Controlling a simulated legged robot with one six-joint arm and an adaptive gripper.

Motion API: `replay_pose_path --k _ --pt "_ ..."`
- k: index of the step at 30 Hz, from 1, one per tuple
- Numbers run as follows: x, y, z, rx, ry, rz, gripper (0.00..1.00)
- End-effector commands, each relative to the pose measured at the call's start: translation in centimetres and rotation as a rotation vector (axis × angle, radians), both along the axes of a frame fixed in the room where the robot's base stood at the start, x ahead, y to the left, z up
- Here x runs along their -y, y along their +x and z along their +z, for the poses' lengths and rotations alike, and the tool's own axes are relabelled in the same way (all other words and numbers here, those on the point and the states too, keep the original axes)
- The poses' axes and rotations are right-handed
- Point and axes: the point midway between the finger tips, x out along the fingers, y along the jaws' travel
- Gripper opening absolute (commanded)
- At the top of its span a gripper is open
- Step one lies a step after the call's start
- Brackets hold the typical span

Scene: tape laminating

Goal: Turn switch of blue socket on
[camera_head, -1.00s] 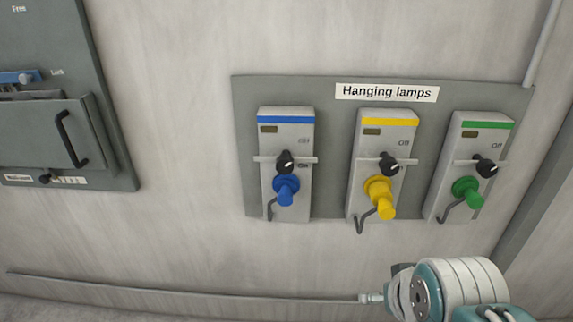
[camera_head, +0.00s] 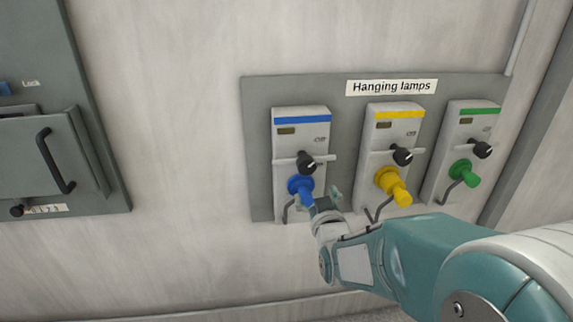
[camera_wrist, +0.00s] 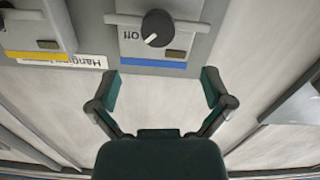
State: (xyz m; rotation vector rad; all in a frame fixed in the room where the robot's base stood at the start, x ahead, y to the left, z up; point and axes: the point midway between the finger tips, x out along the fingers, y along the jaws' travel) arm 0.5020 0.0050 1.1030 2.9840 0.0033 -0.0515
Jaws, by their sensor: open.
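The blue socket (camera_head: 301,139) is a grey box with a blue strip on the left of the panel. Its black rotary switch (camera_head: 306,163) has a white mark and sits above a blue plug (camera_head: 301,187). My gripper (camera_head: 322,200) is just below and right of the plug, partly hidden by my arm. In the wrist view the picture is upside down. The switch (camera_wrist: 157,27) is at top centre beside an "Off" label, and the blue strip (camera_wrist: 152,65) is below it. My open gripper (camera_wrist: 162,87) has its fingers apart, with nothing between them.
The yellow socket (camera_head: 395,135) and green socket (camera_head: 472,130) stand to the right, with a yellow plug (camera_head: 393,187) and green plug (camera_head: 464,173) sticking out. A crossbar (camera_head: 324,156) runs by the blue switch. A grey cabinet (camera_head: 95,120) is far left; bare wall lies between.

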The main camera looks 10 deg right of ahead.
Motion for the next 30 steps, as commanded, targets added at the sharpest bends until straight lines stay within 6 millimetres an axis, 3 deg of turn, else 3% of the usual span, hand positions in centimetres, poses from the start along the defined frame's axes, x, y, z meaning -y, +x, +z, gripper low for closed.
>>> replay_pose_path --k 8,21,30 --pt "1.1 1.8 0.0 0.033 0.005 -0.001 1.0" --pt "-0.5 9.5 0.1 0.033 -0.008 0.001 1.0" --pt "0.4 11.1 0.1 0.033 -0.001 0.0 1.0"
